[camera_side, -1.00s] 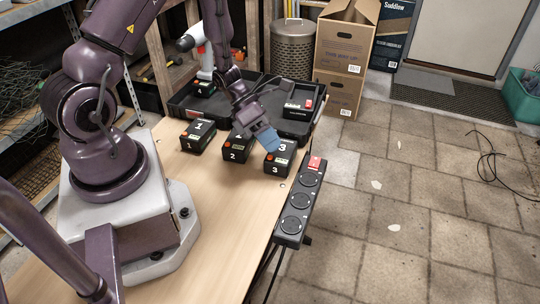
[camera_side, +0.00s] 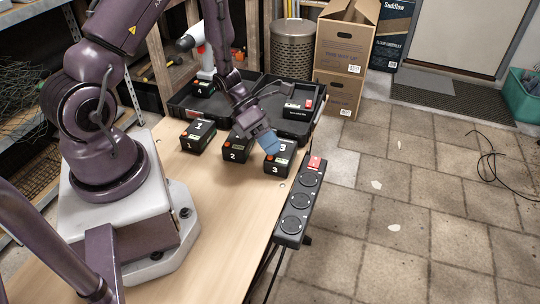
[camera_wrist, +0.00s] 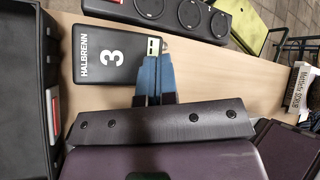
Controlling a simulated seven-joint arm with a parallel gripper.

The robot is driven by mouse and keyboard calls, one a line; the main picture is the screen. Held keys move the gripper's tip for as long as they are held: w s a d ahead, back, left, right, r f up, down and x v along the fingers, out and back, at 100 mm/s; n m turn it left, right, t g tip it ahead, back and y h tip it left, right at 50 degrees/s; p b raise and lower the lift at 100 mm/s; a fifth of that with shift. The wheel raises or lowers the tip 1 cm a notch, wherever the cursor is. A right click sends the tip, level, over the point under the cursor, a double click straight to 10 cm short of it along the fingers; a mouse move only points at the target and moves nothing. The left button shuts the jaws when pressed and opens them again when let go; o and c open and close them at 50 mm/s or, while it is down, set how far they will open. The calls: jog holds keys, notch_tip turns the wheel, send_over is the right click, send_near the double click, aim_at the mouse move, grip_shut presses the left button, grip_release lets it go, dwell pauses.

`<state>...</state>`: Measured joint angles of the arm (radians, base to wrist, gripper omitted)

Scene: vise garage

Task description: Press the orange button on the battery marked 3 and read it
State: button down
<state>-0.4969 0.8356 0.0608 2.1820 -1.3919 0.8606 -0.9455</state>
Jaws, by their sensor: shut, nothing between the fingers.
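The battery marked 3 (camera_side: 283,160) is a black block on the light wooden bench, at the right end of a row. The orange button is mostly hidden by the fingers, and the display's reading is too small to make out.
Battery 1 (camera_side: 198,138) and battery 2 (camera_side: 236,149) stand left of battery 3. A black power strip with round sockets (camera_side: 299,200) runs along the bench's right edge. A black open tray (camera_side: 180,103) lies behind. The bench front (camera_side: 210,220) is clear.

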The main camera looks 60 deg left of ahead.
jog(key=shift+f, duration=0.45)
dwell(0.3)
jog(key=shift+r, duration=0.9)
jog(key=shift+r, duration=0.1)
jog(key=shift+r, duration=2.4)
